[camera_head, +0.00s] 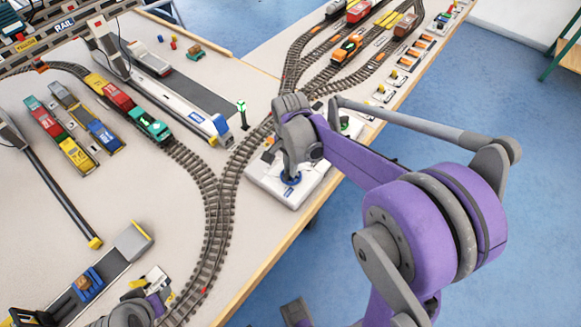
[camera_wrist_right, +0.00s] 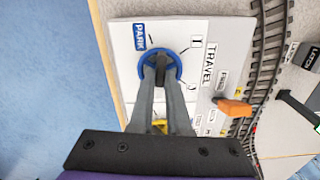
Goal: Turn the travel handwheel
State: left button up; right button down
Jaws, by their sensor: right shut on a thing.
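The blue travel handwheel (camera_wrist_right: 176,78) is a ring on a white panel (camera_wrist_right: 118,45) printed TRAVEL and PARK. In the head view the blue wheel (camera_head: 291,179) shows low on the white control box (camera_head: 268,188) at the table edge. My right gripper (camera_wrist_right: 161,70) reaches down onto the wheel's middle, its fingers shut on the dark hub part inside the ring. The fingers hide part of the ring. In the head view my right gripper (camera_head: 291,168) stands over the wheel.
An orange lever (camera_wrist_right: 234,107) stands close to the wheel on the panel. Model tracks (camera_head: 215,200) run beside the box. A green signal (camera_head: 241,108) and a crane beam (camera_head: 165,90) stand farther back. Blue floor (camera_head: 270,285) lies beyond the table edge.

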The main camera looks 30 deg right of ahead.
jog(key=shift+m, duration=1)
jog(key=c, duration=0.9)
grip_release()
notch_tip(320, 180, up, 11)
jog(key=shift+f+p, duration=0.1)
jog(key=shift+p, duration=0.3)
